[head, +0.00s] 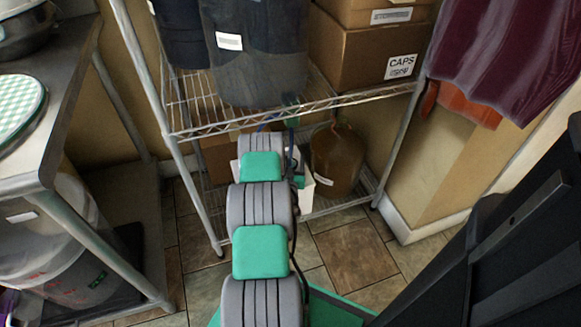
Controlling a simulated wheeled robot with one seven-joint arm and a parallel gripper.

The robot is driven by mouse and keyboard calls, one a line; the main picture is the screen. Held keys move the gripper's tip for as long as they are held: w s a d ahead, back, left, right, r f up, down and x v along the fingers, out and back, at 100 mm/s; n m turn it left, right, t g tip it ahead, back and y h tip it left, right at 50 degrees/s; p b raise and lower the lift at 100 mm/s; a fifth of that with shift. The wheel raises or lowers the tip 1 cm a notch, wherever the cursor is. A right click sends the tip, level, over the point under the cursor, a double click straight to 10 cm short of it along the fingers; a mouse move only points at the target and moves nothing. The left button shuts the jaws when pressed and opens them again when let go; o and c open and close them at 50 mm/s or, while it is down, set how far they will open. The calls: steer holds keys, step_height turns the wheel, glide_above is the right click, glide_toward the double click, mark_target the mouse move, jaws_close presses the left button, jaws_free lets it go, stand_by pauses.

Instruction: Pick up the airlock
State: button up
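I cannot make out the airlock in the head view. My arm reaches forward over the floor to the wire shelf rack, and its grey and green links block part of the lower shelf. The far end of my arm is beside and partly behind these links, near the front edge of the upper shelf. I cannot make out my gripper's fingers or anything between them.
The wire rack (350,97) holds a dark translucent bucket (255,60) and cardboard boxes (365,55) above. A brown jug (336,160) stands below. A metal table (45,130) is at left, over a whitish bucket (60,250). Maroon cloth (500,50) hangs at right. Some tiled floor is clear.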

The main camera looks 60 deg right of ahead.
steer(key=shift+d, duration=0.1)
steer(key=shift+c, duration=0.3)
steer(key=c, duration=1.4)
